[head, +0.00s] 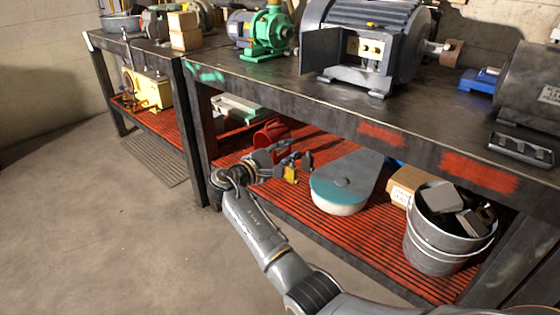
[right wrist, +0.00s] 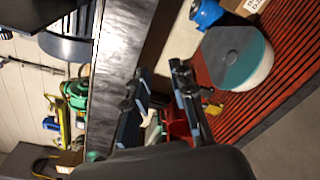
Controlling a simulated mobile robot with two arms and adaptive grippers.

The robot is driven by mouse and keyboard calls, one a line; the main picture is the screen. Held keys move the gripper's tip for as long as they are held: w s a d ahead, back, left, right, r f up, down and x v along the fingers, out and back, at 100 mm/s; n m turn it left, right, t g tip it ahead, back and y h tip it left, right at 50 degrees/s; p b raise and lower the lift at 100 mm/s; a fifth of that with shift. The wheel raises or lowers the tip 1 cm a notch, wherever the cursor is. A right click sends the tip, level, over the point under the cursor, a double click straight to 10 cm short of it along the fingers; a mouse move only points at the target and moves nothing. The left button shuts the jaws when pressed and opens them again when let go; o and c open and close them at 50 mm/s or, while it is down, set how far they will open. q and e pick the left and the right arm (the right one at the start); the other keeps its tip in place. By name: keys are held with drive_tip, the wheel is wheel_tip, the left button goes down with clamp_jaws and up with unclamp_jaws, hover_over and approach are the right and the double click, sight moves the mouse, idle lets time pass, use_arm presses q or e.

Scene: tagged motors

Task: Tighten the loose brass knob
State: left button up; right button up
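I cannot clearly make out the loose brass knob. The large grey motor (head: 362,25) on the bench has an open terminal box with a cream block (head: 370,47) bearing small yellowish parts, too small to tell apart. A brass-coloured piece (head: 274,4) tops the green pump (head: 268,32), cut by the picture's top edge. My right gripper (head: 297,160) is below the benchtop, in front of the lower shelf. In the right wrist view its two fingers (right wrist: 160,80) stand apart with nothing held between them. A small yellow object (head: 291,173) shows near the fingertips. My left gripper is not in view.
The red slatted shelf (head: 330,222) holds a teal-and-white rounded housing (head: 340,185), a red object (head: 270,133), a cardboard box (head: 404,184) and a filled metal bucket (head: 432,255). The benchtop edge (head: 300,98) overhangs the shelf. Floor at left is clear.

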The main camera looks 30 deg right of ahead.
drive_tip(key=shift+s+a+f+y, duration=0.1)
drive_tip(key=shift+a+f+y, duration=0.1)
drive_tip(key=shift+f, duration=0.45)
drive_tip(key=shift+s+a+f+y, duration=0.1)
drive_tip(key=shift+a+f+y, duration=0.1)
drive_tip(key=shift+f, duration=0.4)
